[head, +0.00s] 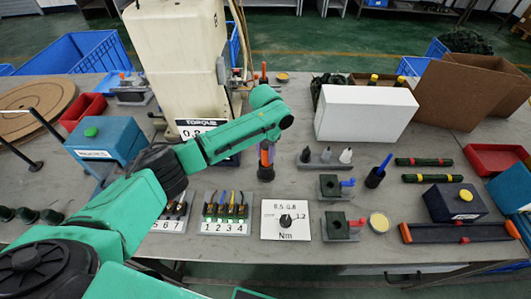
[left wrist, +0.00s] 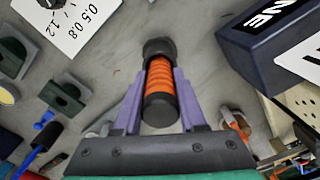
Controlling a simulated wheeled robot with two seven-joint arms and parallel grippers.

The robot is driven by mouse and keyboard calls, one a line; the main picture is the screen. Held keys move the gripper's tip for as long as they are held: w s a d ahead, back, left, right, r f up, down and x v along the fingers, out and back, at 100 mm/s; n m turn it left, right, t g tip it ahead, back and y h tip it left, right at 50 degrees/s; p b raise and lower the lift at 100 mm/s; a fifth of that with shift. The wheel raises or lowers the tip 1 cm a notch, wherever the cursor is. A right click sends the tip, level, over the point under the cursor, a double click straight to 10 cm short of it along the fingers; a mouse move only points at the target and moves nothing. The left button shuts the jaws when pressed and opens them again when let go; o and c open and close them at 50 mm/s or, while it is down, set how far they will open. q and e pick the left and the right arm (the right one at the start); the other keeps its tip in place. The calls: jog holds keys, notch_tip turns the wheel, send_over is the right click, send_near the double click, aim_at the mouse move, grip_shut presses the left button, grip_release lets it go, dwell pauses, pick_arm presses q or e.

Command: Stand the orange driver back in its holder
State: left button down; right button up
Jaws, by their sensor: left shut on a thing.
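The orange driver (head: 265,158) is upright just above or in a dark round holder (head: 266,173), behind the numbered blocks on the table. In the left wrist view the driver's ribbed orange grip (left wrist: 161,82) has a black end cap towards the camera. The dark holder (left wrist: 158,47) shows at its far end; I cannot tell how deep the driver sits in it. My left gripper (left wrist: 160,108) has purple fingers shut on the driver, one on each side. In the head view my arm partly hides this gripper (head: 267,147). My right gripper is not in view.
A torque dial card (head: 285,220) and numbered connector blocks (head: 226,212) lie in front of the holder. A grey rack with small bottles (head: 325,161) and a blue driver in a black cup (head: 376,176) stand to the right. The white torque machine (head: 178,60) rises behind.

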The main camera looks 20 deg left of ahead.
pick_arm(q)
jog(key=shift+c, duration=2.4)
grip_release()
notch_tip(320, 180, up, 12)
jog(key=shift+r+b, duration=0.15)
jog(key=shift+b, duration=0.9)
jog(key=shift+s, duration=0.1)
